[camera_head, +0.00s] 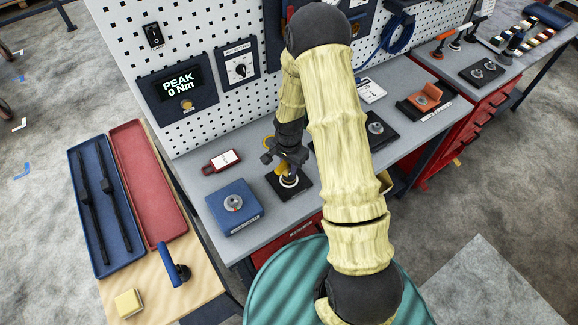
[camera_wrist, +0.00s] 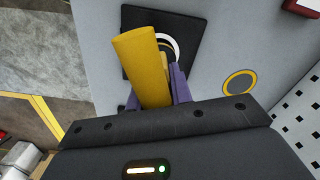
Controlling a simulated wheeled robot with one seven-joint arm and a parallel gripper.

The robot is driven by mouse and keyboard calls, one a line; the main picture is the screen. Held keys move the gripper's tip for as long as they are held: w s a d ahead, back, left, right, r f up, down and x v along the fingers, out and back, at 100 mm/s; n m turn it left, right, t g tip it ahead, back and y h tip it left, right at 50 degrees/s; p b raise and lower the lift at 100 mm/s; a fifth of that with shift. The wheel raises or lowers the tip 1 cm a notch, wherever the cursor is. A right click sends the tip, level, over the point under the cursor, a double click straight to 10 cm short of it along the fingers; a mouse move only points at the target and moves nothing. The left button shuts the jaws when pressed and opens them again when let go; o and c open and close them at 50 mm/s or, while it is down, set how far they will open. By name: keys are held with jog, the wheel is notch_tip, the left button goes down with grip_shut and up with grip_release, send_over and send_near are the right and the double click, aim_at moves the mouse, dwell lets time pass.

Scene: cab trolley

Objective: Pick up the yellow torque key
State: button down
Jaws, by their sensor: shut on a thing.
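The yellow torque key (camera_wrist: 143,66) is between my gripper's fingers in the wrist view, with its broad yellow handle leaning a little to the left. My gripper (camera_wrist: 160,92) is shut on it. In the head view, my gripper (camera_head: 285,172) is low over a black square base (camera_head: 300,190) on the grey bench. A white ring (camera_wrist: 173,43) on this base shows just behind the key in the wrist view. The key's lower end is hidden, so I cannot tell whether it touches the base.
A blue box with a round dial (camera_head: 232,207) stands left of my gripper, and a red device (camera_head: 222,160) lies behind it. The pegboard (camera_head: 190,60) rises behind the bench. Blue (camera_head: 108,235) and red (camera_head: 150,195) trays lie on the wooden table at left.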

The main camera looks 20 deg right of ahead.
notch_tip(320, 180, up, 10)
jog(key=b, duration=0.2)
jog(key=shift+b, duration=0.35)
jog(key=shift+f, duration=0.1)
dwell(0.3)
